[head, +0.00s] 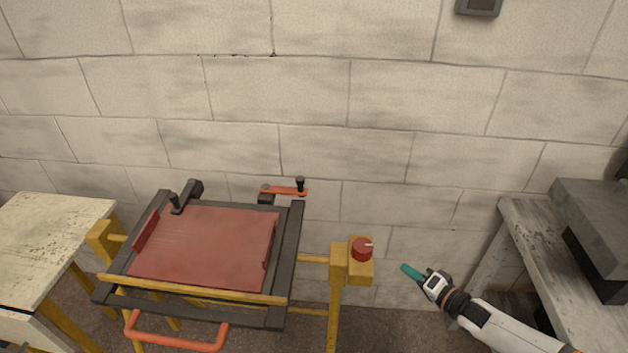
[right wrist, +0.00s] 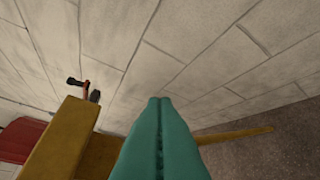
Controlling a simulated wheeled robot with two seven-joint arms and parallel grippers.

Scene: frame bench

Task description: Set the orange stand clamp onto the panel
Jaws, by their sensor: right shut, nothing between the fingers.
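The orange stand clamp (head: 285,190) is at the far right corner of the dark frame (head: 292,240). Its arm points right, away from the red panel (head: 205,250), with a black knob at its end. The panel lies in the frame. The clamp also shows small in the right wrist view (right wrist: 84,86), beyond a yellow post. My right gripper (head: 405,267) is shut and empty, right of the frame and clear of the clamp. Its teal fingers (right wrist: 160,140) are together in the right wrist view. My left gripper is out of view.
A black clamp (head: 186,194) reaches over the panel's far left corner. A red knob (head: 362,249) tops the yellow post (head: 338,290) between frame and gripper. An orange handle (head: 175,343) sits at the front. Benches stand left (head: 50,235) and right (head: 545,250); a block wall is behind.

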